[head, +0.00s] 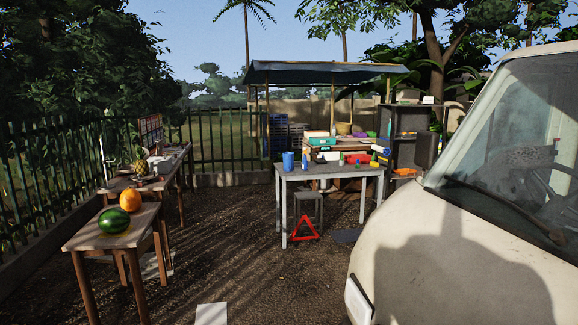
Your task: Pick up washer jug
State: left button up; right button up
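Neither of my grippers is in view.
A cream truck (440,260) fills the right side. A wooden table (85,238) with a watermelon (114,221) and an orange fruit (130,200) stands on the left. A red warning triangle (304,227) is by the grey table. Open gravel (240,255) lies between.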

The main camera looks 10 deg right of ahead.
aim_at(288, 157)
jog(key=i+u, duration=0.15)
jog(key=i, duration=2.45)
jog(key=i+z, duration=0.1)
jog(key=i, duration=0.95)
jog(key=i+j+z, duration=0.1)
jog(key=i, duration=0.95)
